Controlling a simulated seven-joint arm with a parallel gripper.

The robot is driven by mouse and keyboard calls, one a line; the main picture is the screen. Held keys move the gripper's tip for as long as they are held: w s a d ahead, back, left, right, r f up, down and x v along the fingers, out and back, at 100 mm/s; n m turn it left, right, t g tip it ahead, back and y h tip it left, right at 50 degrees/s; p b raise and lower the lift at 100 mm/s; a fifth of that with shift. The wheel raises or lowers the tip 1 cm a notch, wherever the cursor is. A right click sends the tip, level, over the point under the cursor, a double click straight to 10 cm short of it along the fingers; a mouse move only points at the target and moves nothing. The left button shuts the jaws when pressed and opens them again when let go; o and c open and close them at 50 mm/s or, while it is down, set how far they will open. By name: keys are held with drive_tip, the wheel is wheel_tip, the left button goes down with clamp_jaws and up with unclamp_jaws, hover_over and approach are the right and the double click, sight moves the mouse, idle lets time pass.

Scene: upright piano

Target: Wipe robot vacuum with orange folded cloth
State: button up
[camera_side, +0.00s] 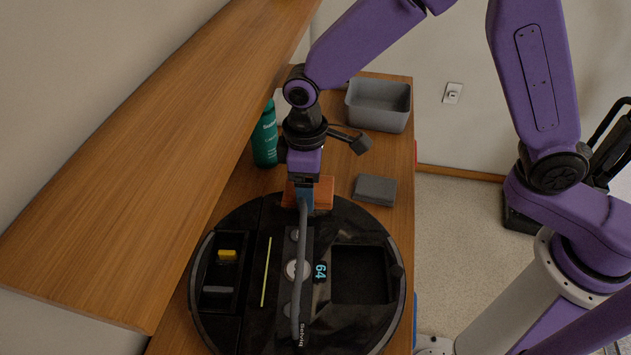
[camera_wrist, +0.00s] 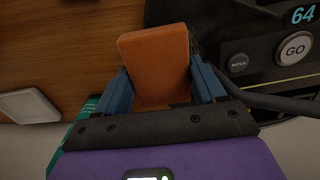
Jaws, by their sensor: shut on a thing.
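The orange folded cloth (camera_side: 322,189) is at the far rim of the robot vacuum (camera_side: 352,225), a large black disc with buttons and a "64" display. My gripper (camera_side: 305,200) points down there, and its blue fingers are shut on the cloth. In the wrist view, the cloth (camera_wrist: 153,55) sits between both fingers of my gripper (camera_wrist: 158,78), and the vacuum's edge (camera_wrist: 235,22) lies just right of it. The cloth's underside is hidden, so I cannot tell whether it touches the vacuum. A grey curved handle (camera_side: 299,270) spans the vacuum.
A green bottle (camera_side: 265,140) stands left of my gripper. A grey folded cloth (camera_side: 375,189) lies to the right, with a grey bin (camera_side: 378,106) behind it. A raised wooden ledge (camera_side: 140,170) bounds the left. The wooden top's right edge drops to the floor.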

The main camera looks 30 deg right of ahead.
drive_tip(key=shift+s+d, duration=0.8)
drive_tip(key=shift+d, duration=0.1)
drive_tip(key=shift+w+a+r, duration=0.15)
drive_tip(key=shift+w+a, duration=0.55)
drive_tip(key=shift+a, duration=0.15)
drive_tip(key=shift+s+d, duration=0.6)
drive_tip(key=shift+d, duration=0.15)
drive_tip(key=shift+w+a, duration=0.1)
